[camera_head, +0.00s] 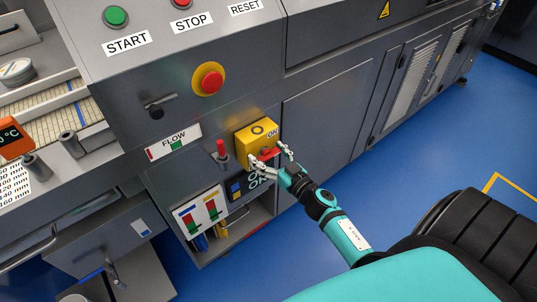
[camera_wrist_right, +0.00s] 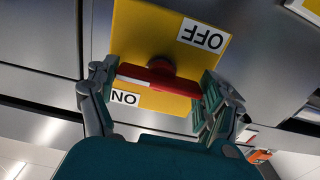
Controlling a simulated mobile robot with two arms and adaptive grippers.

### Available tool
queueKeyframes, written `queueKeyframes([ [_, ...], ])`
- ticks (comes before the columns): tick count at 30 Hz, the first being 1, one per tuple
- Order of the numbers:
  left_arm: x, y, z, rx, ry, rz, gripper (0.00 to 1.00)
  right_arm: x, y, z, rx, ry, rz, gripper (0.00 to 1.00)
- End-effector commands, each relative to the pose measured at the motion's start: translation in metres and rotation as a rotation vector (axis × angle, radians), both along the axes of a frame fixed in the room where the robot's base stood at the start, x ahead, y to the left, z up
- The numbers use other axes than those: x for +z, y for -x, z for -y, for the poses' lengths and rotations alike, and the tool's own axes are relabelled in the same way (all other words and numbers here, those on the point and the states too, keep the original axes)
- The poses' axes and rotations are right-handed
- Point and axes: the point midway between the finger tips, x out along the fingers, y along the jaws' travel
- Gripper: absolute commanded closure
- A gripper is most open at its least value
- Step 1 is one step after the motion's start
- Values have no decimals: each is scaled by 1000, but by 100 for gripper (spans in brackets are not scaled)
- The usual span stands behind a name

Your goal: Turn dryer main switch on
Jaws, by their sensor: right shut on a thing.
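The dryer main switch is a yellow box (camera_head: 250,141) on the grey machine front, with a red turning handle (camera_head: 270,153). In the right wrist view the yellow plate (camera_wrist_right: 140,35) carries an OFF label (camera_wrist_right: 203,34) and an ON label (camera_wrist_right: 125,98), both upside down. The red handle (camera_wrist_right: 165,78) lies nearly level there, and a white mark shows at its left end, on the side of the ON label. My right gripper (camera_head: 268,155) is shut on the handle, one finger at each end. My left gripper is not in view.
A red stop button on a yellow ring (camera_head: 209,79), a black lever (camera_head: 157,107) and a small red lever (camera_head: 221,151) are on the same panel. START (camera_head: 116,16) and STOP buttons are above. Blue floor (camera_head: 355,205) is free to the right.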

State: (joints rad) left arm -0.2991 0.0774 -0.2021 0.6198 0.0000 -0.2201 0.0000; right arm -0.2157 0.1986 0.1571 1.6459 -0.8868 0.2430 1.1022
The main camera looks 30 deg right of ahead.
Motion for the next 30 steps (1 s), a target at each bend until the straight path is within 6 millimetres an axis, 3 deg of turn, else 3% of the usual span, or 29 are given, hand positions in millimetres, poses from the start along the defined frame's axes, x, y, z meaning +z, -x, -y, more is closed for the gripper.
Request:
queueKeyframes([
  [3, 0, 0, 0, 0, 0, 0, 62, 0, 0, 0, 0, 0, 0, 52],
  [17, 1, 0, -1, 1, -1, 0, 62, 0, 0, 0, 1, 69, 5, 52],
  [30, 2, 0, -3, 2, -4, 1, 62, -1, 0, -2, 1, 421, 33, 52],
])
